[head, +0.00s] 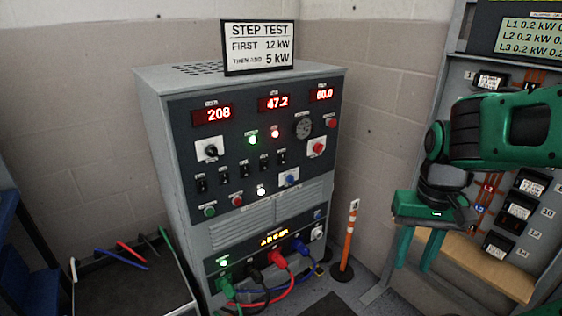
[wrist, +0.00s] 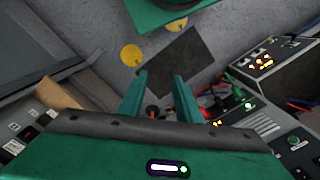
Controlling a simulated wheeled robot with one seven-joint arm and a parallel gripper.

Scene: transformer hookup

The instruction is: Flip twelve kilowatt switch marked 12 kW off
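The load cabinet (head: 152,130) stands in the middle of the head view. Its front carries a row of small black switches (head: 244,171) with labels too small to read, so I cannot tell which is marked 12 kW or how each is set. My gripper (head: 414,266) is to the right of the cabinet, apart from it, with its green fingers pointing down. In the wrist view my gripper (wrist: 159,78) has a clear gap between its fingers and holds nothing. The cabinet also shows at the right of the wrist view (wrist: 262,122).
A sign (head: 259,47) on the cabinet reads "STEP TEST, FIRST 12 kW, THEN ADD 5 kW". Red displays (head: 213,114) read 208, 47.2 and 60.0. Coloured cables (head: 277,260) plug in low. An orange post (head: 349,238) stands right of the cabinet. A breaker panel (head: 478,75) is at right.

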